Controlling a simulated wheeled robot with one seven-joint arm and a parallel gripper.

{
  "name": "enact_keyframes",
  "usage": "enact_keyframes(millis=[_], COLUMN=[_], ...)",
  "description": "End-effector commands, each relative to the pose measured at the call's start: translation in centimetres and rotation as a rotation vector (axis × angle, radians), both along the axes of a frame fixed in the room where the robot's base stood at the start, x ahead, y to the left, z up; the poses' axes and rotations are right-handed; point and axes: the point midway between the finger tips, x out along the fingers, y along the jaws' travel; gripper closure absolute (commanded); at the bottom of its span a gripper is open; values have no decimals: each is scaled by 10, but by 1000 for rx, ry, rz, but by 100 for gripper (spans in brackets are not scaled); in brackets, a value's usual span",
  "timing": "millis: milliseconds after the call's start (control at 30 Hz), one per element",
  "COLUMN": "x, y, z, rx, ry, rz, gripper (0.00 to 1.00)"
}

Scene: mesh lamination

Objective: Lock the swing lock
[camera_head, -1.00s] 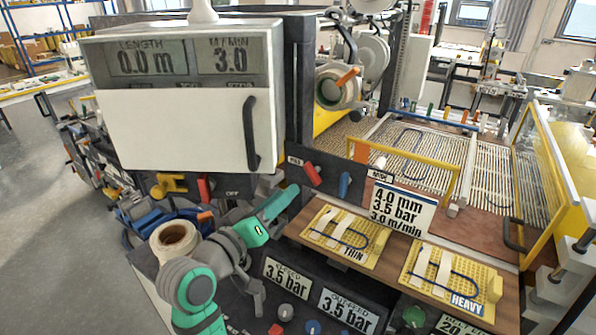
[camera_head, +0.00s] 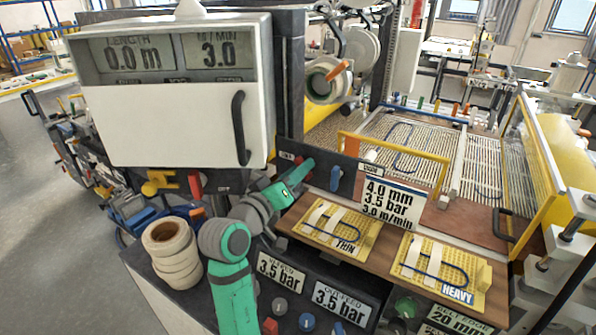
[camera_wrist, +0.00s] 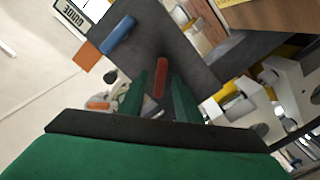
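A red lever (camera_wrist: 160,78) sits on the dark panel (camera_wrist: 180,45) and shows between my fingers in the wrist view. Its small label cannot be read in the head view, so I cannot tell for certain that it is the swing lock. My gripper (camera_head: 298,172) is at this lever in the head view and hides most of it. In the wrist view my gripper (camera_wrist: 161,92) has its two green fingers apart, one on each side of the lever. Contact with the lever cannot be told.
A blue lever (camera_head: 335,178) stands right of the red one; it also shows in the wrist view (camera_wrist: 118,35). A yellow bar frame (camera_head: 400,146) and a settings sign (camera_head: 390,202) are further right. The white display cabinet (camera_head: 170,95) is up left. Tape rolls (camera_head: 172,250) stand lower left.

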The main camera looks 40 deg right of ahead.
Motion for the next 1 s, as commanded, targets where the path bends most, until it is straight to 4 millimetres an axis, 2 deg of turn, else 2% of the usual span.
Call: enact_keyframes(millis=[33, 133, 167, 567, 1000], x=[0, 0, 0, 0, -1], y=[0, 0, 0, 0, 0], z=[0, 0, 0, 0, 0], rx=[0, 0, 0, 19, 138], ry=[0, 0, 0, -44, -330], rz=[0, 0, 0, -1, 0], gripper=[72, 96, 100, 100, 100])
